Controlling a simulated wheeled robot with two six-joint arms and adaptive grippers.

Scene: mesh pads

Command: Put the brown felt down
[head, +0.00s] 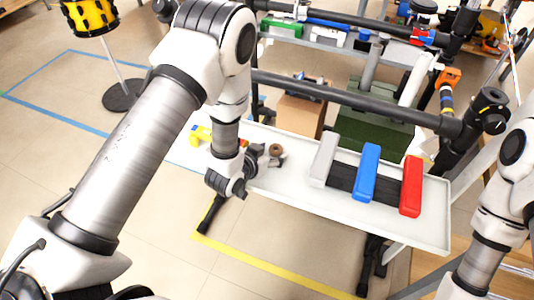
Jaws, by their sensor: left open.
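A small brown round piece (276,149), which looks like the brown felt, lies on the white tray table (300,201) near its back edge. A small dark bit (277,162) lies just in front of it. My left gripper (245,178) is open over the left part of the table, just left of the brown piece. It appears apart from that piece, and no held object shows between its fingers. My right arm stands at the right edge, and its gripper is out of the frame.
Grey (324,159), blue (367,172) and red (411,186) blocks stand on the table's right half, with dark pads (342,177) between them. A yellow object (201,134) is at the left end. A dark rail (350,96) crosses behind. The table's front strip is clear.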

